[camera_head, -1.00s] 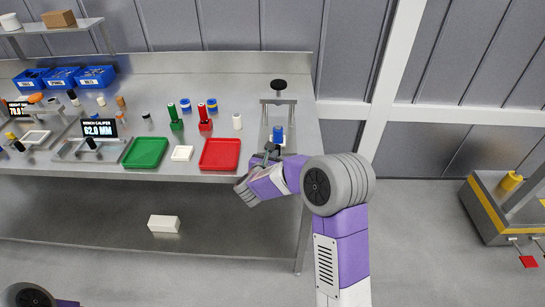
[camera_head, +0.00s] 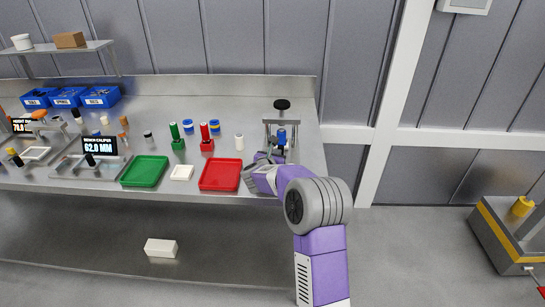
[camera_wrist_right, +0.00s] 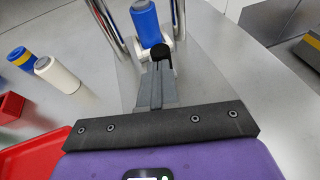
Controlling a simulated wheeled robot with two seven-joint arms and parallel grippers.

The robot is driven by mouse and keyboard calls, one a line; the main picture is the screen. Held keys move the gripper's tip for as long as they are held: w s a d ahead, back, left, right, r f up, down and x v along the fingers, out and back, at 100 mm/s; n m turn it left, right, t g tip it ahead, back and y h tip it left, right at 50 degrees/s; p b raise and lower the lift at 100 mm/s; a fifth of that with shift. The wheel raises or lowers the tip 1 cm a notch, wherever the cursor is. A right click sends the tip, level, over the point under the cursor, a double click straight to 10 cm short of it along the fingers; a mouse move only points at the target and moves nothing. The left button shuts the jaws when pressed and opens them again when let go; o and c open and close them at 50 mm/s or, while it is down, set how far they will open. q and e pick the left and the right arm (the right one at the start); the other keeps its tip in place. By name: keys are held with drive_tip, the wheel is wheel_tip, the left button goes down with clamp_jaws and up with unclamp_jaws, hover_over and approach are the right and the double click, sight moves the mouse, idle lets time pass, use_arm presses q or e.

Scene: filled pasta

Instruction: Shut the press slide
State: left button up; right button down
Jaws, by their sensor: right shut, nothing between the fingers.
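The press (camera_head: 267,128) stands at the right end of the steel bench, a metal frame with a black round knob (camera_head: 282,104) on top. A blue cylindrical piece (camera_head: 281,137) stands low at the press; in the right wrist view the blue piece (camera_wrist_right: 147,22) sits by white parts between chrome posts. A small black knob (camera_wrist_right: 162,51) shows just in front of it. My right gripper (camera_head: 274,153) is at the front of the press. In the wrist view its fingers (camera_wrist_right: 156,82) are together and empty, tips close to the black knob; contact is unclear. My left gripper is out of view.
Left of the press are a red tray (camera_head: 220,188), a white cylinder (camera_head: 239,142), a red fixture (camera_head: 206,145), a green fixture (camera_head: 178,144) and a green tray (camera_head: 145,184). The bench's right edge is close to the press. Open floor lies right of it.

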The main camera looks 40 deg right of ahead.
drive_tip(key=shift+d+r, duration=0.3)
drive_tip(key=shift+r, duration=0.05)
drive_tip(key=shift+a+f, duration=0.1)
drive_tip(key=shift+a, duration=0.05)
drive_tip(key=a+b, duration=0.1)
drive_tip(key=s+a+b, duration=0.2)
drive_tip(key=a, duration=0.1)
drive_tip(key=shift+s+f, duration=0.1)
drive_tip(key=shift+f, duration=0.2)
drive_tip(key=p+v, duration=0.2)
drive_tip(key=v, duration=0.6)
drive_tip(key=shift+s+a+r, duration=0.1)
drive_tip(key=shift+a+r, duration=0.1)
drive_tip(key=shift+a, duration=0.1)
drive_tip(key=shift+s+a+r, duration=0.1)
drive_tip(key=shift+s+a, duration=0.15)
drive_tip(key=shift+a, duration=0.15)
